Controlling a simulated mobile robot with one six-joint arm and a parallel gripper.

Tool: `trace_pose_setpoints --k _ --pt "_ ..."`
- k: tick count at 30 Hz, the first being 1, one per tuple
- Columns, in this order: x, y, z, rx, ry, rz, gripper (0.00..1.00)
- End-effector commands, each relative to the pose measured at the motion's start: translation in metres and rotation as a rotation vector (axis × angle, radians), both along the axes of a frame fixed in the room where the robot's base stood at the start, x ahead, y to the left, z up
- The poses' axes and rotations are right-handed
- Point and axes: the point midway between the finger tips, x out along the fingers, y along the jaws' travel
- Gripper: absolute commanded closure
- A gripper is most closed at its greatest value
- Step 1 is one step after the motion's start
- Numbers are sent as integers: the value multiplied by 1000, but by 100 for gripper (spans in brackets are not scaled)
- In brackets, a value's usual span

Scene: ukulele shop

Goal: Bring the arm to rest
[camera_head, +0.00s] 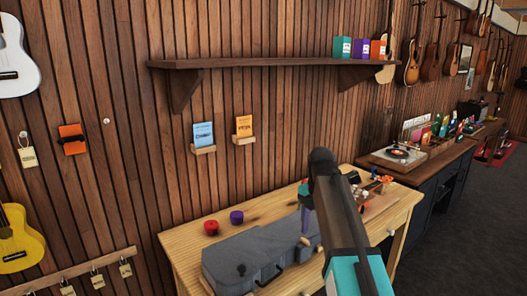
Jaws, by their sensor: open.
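My arm (343,222), dark with a teal band, rises from the bottom edge right of centre. Its rounded upper joint (322,160) stands in front of the wooden workbench. The arm bends there, and what lies beyond the joint is mostly hidden behind it. A small purple and teal piece shows just left of the arm, and I cannot tell what it belongs to. I cannot make out my gripper or anything held in it.
The workbench (186,254) carries a grey instrument case (245,252), a red item (211,227) and a purple item (236,217). Small items lie right of my arm. A wall shelf (260,63) juts out above. A counter with a turntable (398,154) stands at right, beside open floor (470,235).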

Motion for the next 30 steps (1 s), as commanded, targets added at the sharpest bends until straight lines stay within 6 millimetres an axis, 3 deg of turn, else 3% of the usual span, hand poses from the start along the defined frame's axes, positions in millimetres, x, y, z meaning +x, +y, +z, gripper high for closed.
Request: trace_pose_setpoints --k 8,17,23,30 --pt "-1 -5 -18 0 26 -6 42" --pt "-5 -7 -52 -1 78 -8 42" --pt "-14 -7 -90 -1 133 -9 42" --pt "-39 -7 -157 -2 236 -9 42"
